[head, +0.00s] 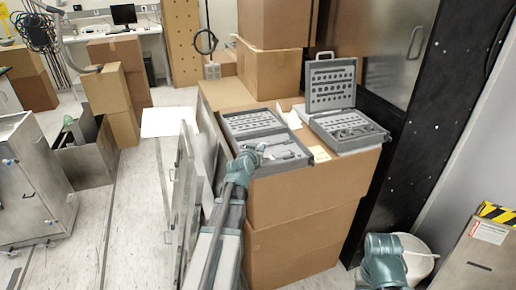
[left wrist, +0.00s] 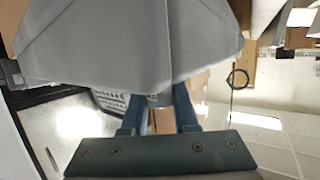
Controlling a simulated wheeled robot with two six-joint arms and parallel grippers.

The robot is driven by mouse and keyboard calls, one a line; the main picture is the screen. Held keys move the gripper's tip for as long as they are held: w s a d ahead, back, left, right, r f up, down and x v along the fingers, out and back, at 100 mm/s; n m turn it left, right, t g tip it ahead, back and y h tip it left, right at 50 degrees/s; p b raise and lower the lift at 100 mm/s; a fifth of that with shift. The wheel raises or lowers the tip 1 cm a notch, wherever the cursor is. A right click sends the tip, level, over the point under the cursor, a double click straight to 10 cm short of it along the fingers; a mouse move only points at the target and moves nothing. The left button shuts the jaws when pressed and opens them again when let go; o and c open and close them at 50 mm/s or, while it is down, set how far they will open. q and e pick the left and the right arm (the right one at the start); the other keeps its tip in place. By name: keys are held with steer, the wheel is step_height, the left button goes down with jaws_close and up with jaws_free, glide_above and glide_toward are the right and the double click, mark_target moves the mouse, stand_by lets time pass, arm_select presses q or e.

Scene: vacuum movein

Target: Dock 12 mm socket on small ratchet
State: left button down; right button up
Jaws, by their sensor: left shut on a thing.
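My left gripper (head: 260,149) is at the left tool case (head: 292,164), over its left part. It also shows in the left wrist view (left wrist: 160,103), shut on a small grey metal thing (left wrist: 160,100) between the fingertips. Most of that thing is hidden, so I cannot tell whether it is the socket or the small ratchet. The right tool case (head: 330,85) stands open with its lid up, and both cases hold rows of sockets and tools too small to tell apart.
The cases sit on stacked cardboard boxes (head: 300,205). A big grey surface (left wrist: 130,45) fills the upper left wrist view close to the fingers. A dark cabinet (head: 420,110) stands right of the boxes, and a white bin (head: 418,258) is at lower right. Floor at left is partly clear.

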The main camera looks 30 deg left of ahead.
arm_select(q)
steer(key=shift+f+b, duration=0.55)
steer(key=shift+f, duration=0.05)
arm_select(e)
steer(key=shift+f, duration=0.6)
arm_select(q)
steer(key=c, duration=1)
jaws_free()
steer(key=shift+o, duration=0.2)
